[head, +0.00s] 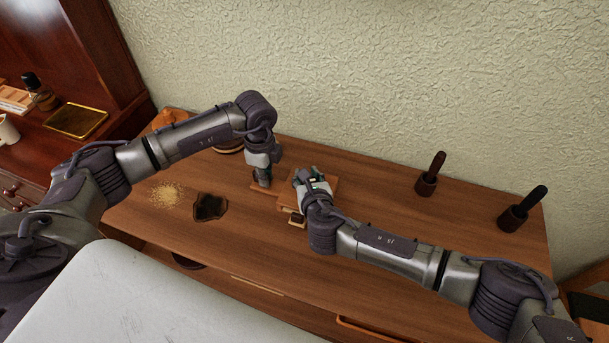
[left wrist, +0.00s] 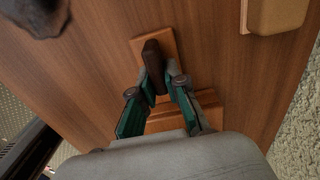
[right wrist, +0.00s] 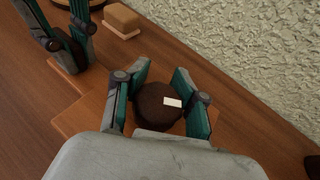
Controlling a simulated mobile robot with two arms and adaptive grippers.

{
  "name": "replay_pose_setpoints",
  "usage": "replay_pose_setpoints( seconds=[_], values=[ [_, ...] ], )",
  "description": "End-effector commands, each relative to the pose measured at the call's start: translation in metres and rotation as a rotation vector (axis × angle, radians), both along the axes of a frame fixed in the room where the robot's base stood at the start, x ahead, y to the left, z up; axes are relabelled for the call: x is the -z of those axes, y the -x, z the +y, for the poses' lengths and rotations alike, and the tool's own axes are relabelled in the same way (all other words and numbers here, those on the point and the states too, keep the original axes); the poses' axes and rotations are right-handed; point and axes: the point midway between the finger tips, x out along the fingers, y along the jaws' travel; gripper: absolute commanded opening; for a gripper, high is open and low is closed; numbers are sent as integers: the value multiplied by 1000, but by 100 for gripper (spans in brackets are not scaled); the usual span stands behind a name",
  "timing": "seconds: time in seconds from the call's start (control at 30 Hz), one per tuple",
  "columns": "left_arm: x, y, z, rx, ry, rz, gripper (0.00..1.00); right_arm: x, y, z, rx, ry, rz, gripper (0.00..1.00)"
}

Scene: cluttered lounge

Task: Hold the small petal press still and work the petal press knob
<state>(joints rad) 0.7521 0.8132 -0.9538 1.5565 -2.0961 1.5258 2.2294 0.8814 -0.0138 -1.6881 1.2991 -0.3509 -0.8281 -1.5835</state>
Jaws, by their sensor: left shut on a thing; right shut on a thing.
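The small petal press (head: 332,186) is a flat brown wooden piece on the desk, partly hidden under my right arm. A narrower wooden tongue with a dark upright grip block (left wrist: 153,58) reaches out from it. My left gripper (head: 263,184) is shut on this grip block; its fingers also show in the left wrist view (left wrist: 157,88). The petal press knob (right wrist: 158,106) is a dark round knob with a white mark on top. My right gripper (right wrist: 160,90) is shut on the knob, one finger on each side. In the head view my right gripper (head: 307,180) mostly hides the knob.
A dark patch (head: 209,207) and a scatter of pale crumbs (head: 166,194) lie on the desk at left. A tan block (right wrist: 121,20) is near the wall. The desk's right front is clear.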

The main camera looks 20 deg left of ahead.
Motion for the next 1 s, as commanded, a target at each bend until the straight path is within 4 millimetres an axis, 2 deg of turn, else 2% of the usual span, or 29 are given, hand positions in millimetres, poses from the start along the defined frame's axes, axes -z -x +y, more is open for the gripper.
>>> replay_pose_setpoints(
  seconds=[0.2, 0.43, 1.0],
  values=[
    [1, 0, 4, -7, -8, 1, 0, -1, -2, -2, 163, -3, 0, 2],
    [1, 0, 3, -6, -7, 2, 0, -2, -3, -5, 277, -2, -1, 2],
    [1, 0, 4, -7, -8, 1, 0, -2, -4, -7, 335, -1, -3, 1]
  ],
)
